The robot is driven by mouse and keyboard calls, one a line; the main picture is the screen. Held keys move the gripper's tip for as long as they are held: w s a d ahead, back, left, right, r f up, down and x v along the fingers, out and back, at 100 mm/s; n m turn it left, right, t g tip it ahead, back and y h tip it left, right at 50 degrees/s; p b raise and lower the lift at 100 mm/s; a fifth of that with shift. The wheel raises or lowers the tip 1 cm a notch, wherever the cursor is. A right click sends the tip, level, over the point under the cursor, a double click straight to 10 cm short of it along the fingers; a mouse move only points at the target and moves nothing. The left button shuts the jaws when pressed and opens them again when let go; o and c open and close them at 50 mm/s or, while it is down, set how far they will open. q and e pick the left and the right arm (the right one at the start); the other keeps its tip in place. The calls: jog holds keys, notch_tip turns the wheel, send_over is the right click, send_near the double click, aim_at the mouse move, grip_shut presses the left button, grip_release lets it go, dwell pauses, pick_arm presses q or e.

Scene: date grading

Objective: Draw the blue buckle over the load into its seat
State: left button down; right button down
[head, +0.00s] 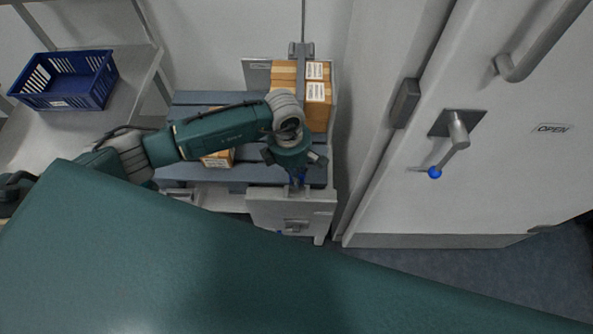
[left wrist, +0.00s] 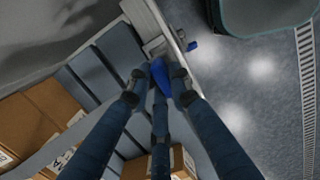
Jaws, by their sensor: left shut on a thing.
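The blue buckle (left wrist: 158,72) is held between the fingertips of my left gripper (left wrist: 157,85), seen in the left wrist view. In the head view my left gripper (head: 297,170) points down near the front right of the slatted rack, and only a bit of blue shows below it. The load is several brown cartons (head: 284,72) on the grey-blue slats (head: 205,98). A light grey front plate (head: 265,208) with a small bracket (head: 296,225) lies just below the gripper; I cannot tell whether the buckle touches it. My right gripper is out of view.
A white door (head: 490,200) with a blue-knobbed handle (head: 457,135) stands close on the right. A blue crate (head: 108,75) sits on a shelf at the upper left. A carton (head: 218,160) lies under my left arm. Open floor (left wrist: 245,100) shows beyond the plate.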

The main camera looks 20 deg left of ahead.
pick_arm(q)
jog(key=shift+f+b, duration=1.1)
jog(key=shift+f, duration=0.8)
notch_tip(320, 180, down, 3)
jog(key=b, duration=0.3)
jog(key=shift+f+b, duration=0.2)
jog(key=shift+b, duration=0.1)
jog(key=c, duration=1.5)
grip_release()
